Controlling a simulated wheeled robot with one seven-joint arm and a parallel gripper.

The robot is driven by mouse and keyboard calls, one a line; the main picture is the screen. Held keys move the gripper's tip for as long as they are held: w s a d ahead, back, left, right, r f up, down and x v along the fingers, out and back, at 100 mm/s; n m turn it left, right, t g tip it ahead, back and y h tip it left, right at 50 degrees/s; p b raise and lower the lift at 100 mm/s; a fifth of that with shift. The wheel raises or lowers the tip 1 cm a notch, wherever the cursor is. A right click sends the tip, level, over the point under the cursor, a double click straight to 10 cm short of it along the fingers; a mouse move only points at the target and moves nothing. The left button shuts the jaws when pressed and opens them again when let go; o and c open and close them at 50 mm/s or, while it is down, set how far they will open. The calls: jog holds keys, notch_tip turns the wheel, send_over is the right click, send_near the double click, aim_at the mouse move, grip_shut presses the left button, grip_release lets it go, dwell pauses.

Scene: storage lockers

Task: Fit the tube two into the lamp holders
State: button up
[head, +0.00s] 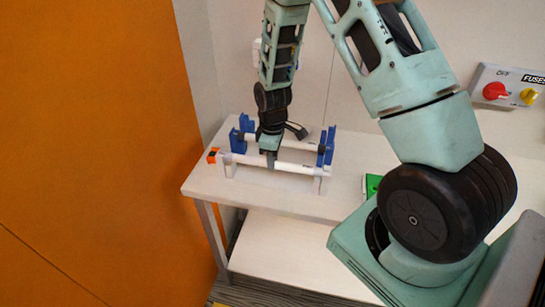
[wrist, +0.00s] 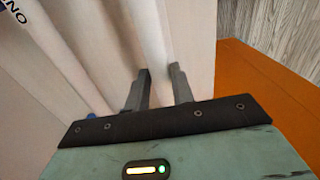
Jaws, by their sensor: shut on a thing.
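A white front tube (head: 296,168) lies level across two white supports (head: 318,185) on the table, or just above them; I cannot tell which. My gripper (head: 270,160) comes down from above and is shut on this tube near its middle. In the wrist view, the two grey fingers (wrist: 158,88) are around a pale tube (wrist: 150,35). Behind the front tube, blue lamp holders stand at the left (head: 238,140) and right (head: 326,150). Another white tube (head: 302,146) runs between them, partly hidden by my gripper.
A white table (head: 345,203) carries the holders; its left part ends beside an orange wall (head: 110,130). A small orange item (head: 212,155) sits near the left end. A green item (head: 373,185) lies right of the holders.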

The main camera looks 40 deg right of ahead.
jog(key=shift+f, duration=0.25)
dwell(0.4)
jog(key=o, duration=0.9)
jog(key=shift+r, duration=0.1)
notch_tip(320, 180, up, 17)
jog(key=b, duration=0.3)
jog(key=shift+r, duration=0.15)
jog(key=s+a+r, duration=0.1)
jog(key=s+a, duration=0.3)
jog(key=a, duration=0.4)
jog(key=s+a+r, duration=0.1)
jog(key=s+a, duration=0.4)
jog(key=a, duration=0.4)
jog(key=shift+y, duration=0.3)
jog(key=s+a, duration=0.2)
jog(key=s, duration=0.3)
jog(key=s+a, duration=0.3)
jog(key=s, duration=0.2)
jog(key=s+a+f, duration=0.1)
jog(key=s+a, duration=0.1)
jog(key=s, duration=0.3)
jog(key=shift+s+a+f, duration=0.1)
jog(key=shift+s+a, duration=0.05)
jog(key=shift+a, duration=0.1)
